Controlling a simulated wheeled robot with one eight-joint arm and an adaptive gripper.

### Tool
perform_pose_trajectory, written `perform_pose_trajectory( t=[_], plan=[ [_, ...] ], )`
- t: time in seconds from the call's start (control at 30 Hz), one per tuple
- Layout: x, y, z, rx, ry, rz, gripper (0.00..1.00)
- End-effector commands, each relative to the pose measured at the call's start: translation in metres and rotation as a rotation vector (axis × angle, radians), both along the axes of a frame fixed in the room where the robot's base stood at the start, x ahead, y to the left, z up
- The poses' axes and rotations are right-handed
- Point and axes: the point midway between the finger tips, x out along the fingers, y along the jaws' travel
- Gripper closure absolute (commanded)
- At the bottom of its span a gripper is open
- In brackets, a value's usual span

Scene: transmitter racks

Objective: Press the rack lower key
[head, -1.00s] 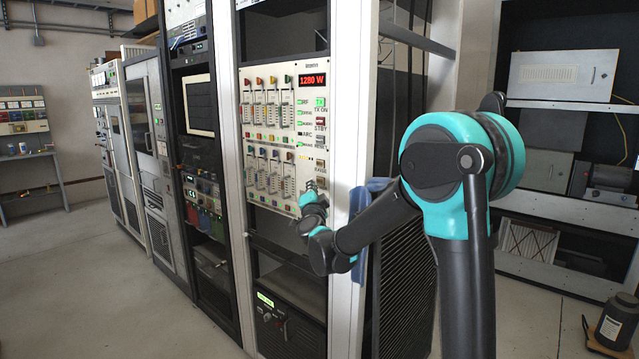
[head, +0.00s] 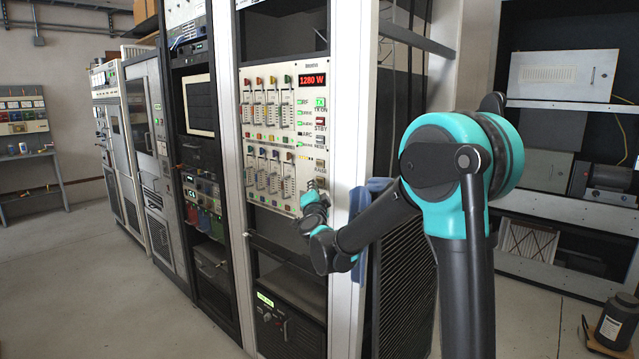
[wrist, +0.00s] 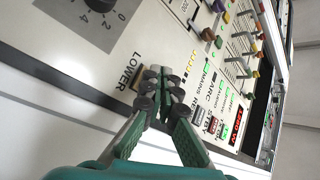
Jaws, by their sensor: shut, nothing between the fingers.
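The light transmitter panel (head: 286,88) carries sliders, lit keys and a red 1280 W readout. In the wrist view the LOWER label (wrist: 123,70) is readable, and a tan key (wrist: 142,77) beside it is partly covered by my fingertips. My gripper (wrist: 161,92) is shut and empty, its fingertips over or right at that key; I cannot tell whether they touch it. In the head view my gripper (head: 312,186) is at the panel's lower right, hiding the lower key. The tan raise key (head: 320,166) shows just above it.
A white rack post (head: 346,120) stands close to the right of the panel. A dark knob (wrist: 95,12) with numbers is near the label in the wrist view. A dark unit with a green display (head: 265,299) sits lower in the rack. The floor at left is open.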

Motion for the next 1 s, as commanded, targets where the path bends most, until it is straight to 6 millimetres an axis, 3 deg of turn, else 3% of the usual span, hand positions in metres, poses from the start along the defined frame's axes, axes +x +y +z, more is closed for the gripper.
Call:
perform_pose_trajectory(
  t=[1.0],
  plan=[
    [0.0066,-0.0050,0.0002,0.000,0.001,0.001,1.00]
  ],
)
